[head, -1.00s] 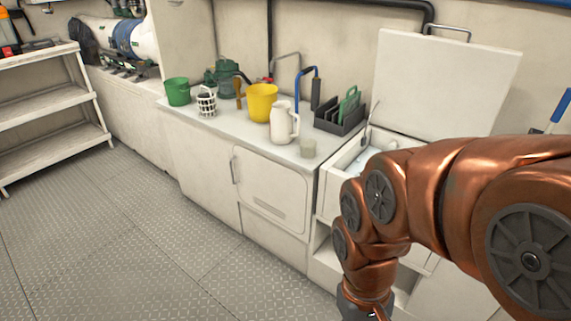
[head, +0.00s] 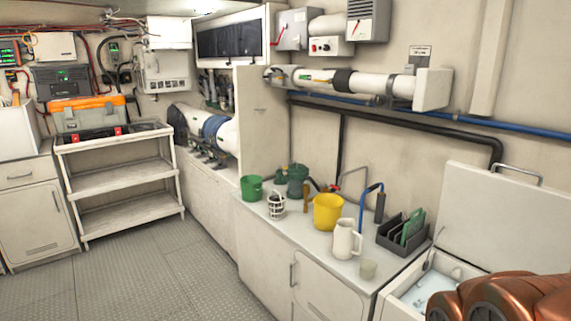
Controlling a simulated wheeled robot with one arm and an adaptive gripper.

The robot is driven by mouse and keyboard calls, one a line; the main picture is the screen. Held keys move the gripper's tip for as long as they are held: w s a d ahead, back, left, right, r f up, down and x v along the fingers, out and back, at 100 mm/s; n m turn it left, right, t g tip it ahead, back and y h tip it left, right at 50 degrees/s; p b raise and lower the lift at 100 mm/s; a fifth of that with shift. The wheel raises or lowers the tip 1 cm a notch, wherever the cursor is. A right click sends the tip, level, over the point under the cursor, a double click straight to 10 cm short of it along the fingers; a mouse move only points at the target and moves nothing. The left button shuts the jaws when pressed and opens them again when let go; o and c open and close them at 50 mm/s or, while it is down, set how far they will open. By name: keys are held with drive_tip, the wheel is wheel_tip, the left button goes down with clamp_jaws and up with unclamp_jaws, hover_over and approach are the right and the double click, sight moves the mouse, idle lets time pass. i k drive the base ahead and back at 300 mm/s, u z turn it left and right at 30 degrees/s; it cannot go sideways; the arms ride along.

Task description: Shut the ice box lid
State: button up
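The ice box (head: 396,305) is a white box at the lower right, set at the right end of the counter. Its white lid (head: 490,215) stands open, tilted up against the back wall, with a metal handle (head: 518,173) along its top edge. Pale contents, perhaps ice, show inside the box. My copper-coloured arm covers the right part of the box and the lid's lower right. My gripper is outside the picture.
A shelf unit (head: 122,180) stands at left. The floor (head: 165,275) is clear.

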sight(491, 221)
drive_tip(key=z, duration=0.3)
drive_tip(key=k, duration=0.35)
drive_tip(key=z, duration=1.35)
drive_tip(key=i, duration=0.8)
drive_tip(key=u, duration=0.4)
